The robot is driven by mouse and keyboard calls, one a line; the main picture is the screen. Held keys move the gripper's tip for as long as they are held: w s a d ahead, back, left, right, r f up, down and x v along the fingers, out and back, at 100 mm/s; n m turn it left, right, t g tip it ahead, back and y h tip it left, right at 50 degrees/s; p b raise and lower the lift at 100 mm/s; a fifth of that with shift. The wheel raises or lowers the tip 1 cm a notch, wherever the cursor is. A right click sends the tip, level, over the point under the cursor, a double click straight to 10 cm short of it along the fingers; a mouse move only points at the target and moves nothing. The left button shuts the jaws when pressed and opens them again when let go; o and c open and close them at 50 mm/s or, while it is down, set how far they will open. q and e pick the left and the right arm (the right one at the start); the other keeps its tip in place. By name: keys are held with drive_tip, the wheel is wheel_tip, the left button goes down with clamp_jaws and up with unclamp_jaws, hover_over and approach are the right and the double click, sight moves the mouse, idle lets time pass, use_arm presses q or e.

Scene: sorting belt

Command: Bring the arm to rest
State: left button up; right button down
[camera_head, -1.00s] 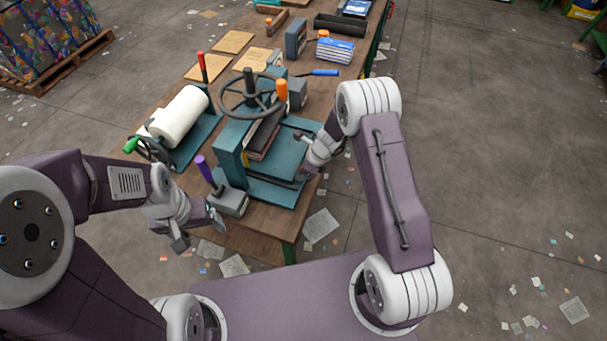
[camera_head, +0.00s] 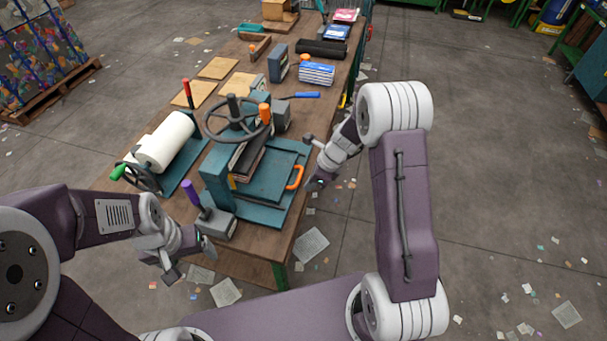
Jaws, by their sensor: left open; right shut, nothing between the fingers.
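My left gripper (camera_head: 189,262) hangs in front of the table's near left corner, below the purple-handled lever. It is open and empty. My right gripper (camera_head: 313,160) is beside the right edge of the teal press (camera_head: 270,180), near the orange handle (camera_head: 295,177) on the press's plate. It is shut with nothing in it and appears apart from the handle.
The wooden table (camera_head: 255,243) also carries a white roll (camera_head: 166,142) in a teal frame, a purple-handled lever (camera_head: 191,194), a stack of blue-white booklets (camera_head: 317,74) and wooden boards (camera_head: 217,68). The floor right of the table is open, with scattered paper scraps.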

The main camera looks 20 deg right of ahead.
drive_tip(key=s+a+r+n, duration=0.3)
drive_tip(key=s+r+n, duration=0.25)
drive_tip(key=r, duration=0.35)
drive_tip(key=s+d+n+h, duration=0.1)
drive_tip(key=s+d+n, duration=0.1)
drive_tip(key=s+n, duration=0.4)
drive_tip(key=s+d+f+n+g+h, duration=0.1)
drive_tip(key=s+d+n+h, duration=0.1)
drive_tip(key=s+n, duration=0.5)
drive_tip(key=n, duration=0.5)
drive_tip(key=shift+d+h, duration=0.3)
drive_tip(key=shift+s+n, duration=0.25)
